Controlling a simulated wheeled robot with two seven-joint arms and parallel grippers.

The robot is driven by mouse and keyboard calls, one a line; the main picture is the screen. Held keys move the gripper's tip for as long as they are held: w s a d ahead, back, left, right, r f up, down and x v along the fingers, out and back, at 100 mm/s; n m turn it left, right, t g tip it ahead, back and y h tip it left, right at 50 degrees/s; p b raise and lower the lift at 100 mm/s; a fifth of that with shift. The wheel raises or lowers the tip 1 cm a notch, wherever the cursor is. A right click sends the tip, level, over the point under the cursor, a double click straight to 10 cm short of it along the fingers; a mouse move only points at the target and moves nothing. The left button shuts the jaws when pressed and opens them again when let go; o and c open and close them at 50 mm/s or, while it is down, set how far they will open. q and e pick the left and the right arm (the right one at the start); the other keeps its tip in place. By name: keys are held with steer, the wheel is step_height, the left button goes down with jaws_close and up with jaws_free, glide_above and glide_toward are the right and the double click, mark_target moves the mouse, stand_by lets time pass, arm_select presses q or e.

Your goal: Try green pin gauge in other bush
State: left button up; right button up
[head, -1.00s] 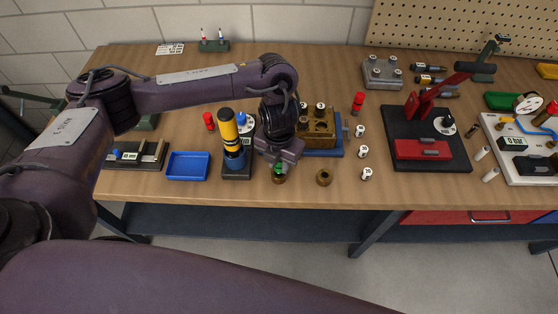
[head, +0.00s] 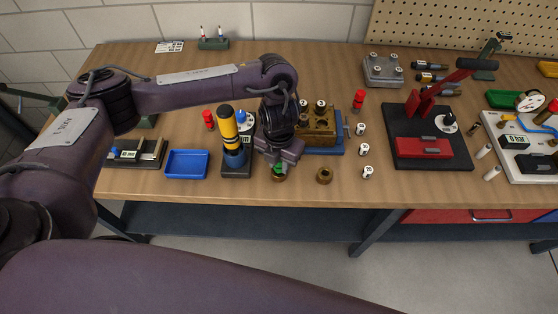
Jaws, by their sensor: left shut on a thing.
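My left gripper (head: 278,166) points down near the front edge of the table, shut on the green pin gauge (head: 278,170). Only a little of the green gauge shows below the fingers. It stands at one brass bush (head: 279,178), directly under the gripper; whether its tip is inside the bore I cannot tell. The other brass bush (head: 324,176) stands upright and empty-looking a short way to the right, its dark bore facing up. My right gripper is not in view.
A blue tray (head: 187,165) and a black-and-yellow cylinder on a stand (head: 229,137) are left of the gripper. A brass block on a blue base (head: 322,144) is just behind. Several white-capped pieces (head: 364,150) stand to the right, before a red toggle press (head: 424,148).

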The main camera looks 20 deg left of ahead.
arm_select(q)
steer(key=shift+f, duration=0.35)
stand_by(0.3)
steer(key=shift+r, duration=0.15)
stand_by(0.9)
steer(key=shift+r+p, duration=2.6)
steer(key=shift+r, duration=0.3)
